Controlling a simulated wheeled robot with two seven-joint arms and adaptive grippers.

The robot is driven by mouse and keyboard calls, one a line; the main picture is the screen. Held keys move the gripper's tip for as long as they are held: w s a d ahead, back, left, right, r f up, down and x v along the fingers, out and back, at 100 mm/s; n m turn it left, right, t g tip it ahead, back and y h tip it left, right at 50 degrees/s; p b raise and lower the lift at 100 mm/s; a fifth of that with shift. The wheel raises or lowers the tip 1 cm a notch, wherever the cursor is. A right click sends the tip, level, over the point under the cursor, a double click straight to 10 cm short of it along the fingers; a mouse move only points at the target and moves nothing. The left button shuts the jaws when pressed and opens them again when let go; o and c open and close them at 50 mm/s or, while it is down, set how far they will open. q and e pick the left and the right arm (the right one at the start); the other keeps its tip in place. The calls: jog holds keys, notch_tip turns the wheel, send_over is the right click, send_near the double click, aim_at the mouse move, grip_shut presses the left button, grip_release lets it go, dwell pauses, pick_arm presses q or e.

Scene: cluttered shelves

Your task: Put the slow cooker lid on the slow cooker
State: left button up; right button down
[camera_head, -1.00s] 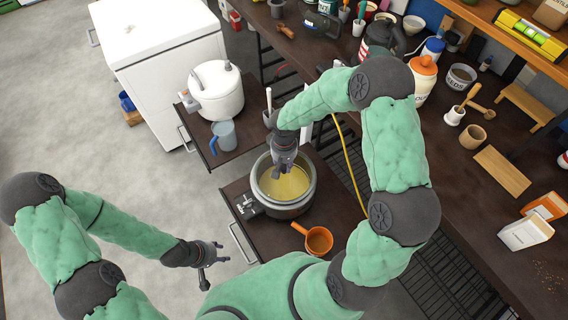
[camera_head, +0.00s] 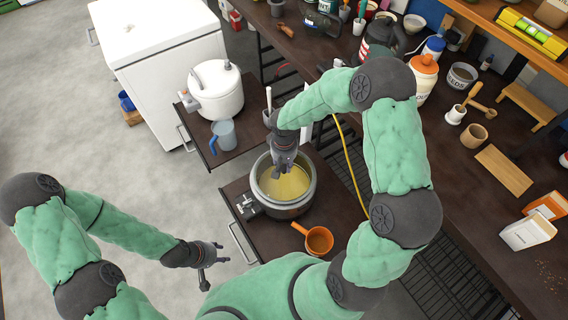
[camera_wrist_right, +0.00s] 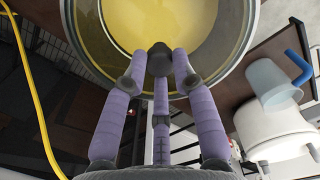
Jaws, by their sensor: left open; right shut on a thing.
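The slow cooker (camera_head: 286,209) is a round grey pot with yellow contents and a control panel on its left. It stands on a dark brown surface. My right gripper (camera_head: 285,168) is over its opening, pointing down. In the right wrist view its three fingers (camera_wrist_right: 160,75) are shut on the dark knob (camera_wrist_right: 160,57) of the see-through lid (camera_wrist_right: 184,72). The lid lies over the cooker's opening; I cannot tell whether its rim touches all round. My left gripper (camera_head: 211,262) is open and empty, left of the cooker's surface.
A blue-grey pitcher (camera_head: 222,136) and a white cooker (camera_head: 217,89) stand on the surface behind. A yellow cable (camera_head: 352,165) hangs to the right. The long counter at right is crowded with jars and boxes.

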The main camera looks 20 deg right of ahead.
jog(key=shift+f+b, duration=0.3)
jog(key=shift+b, duration=0.1)
dwell(0.4)
jog(key=c, duration=0.9)
grip_release()
jog(key=shift+r, duration=0.1)
jog(key=shift+r+p, duration=2.25)
jog(key=shift+r, duration=0.7)
jog(key=shift+f, duration=0.1)
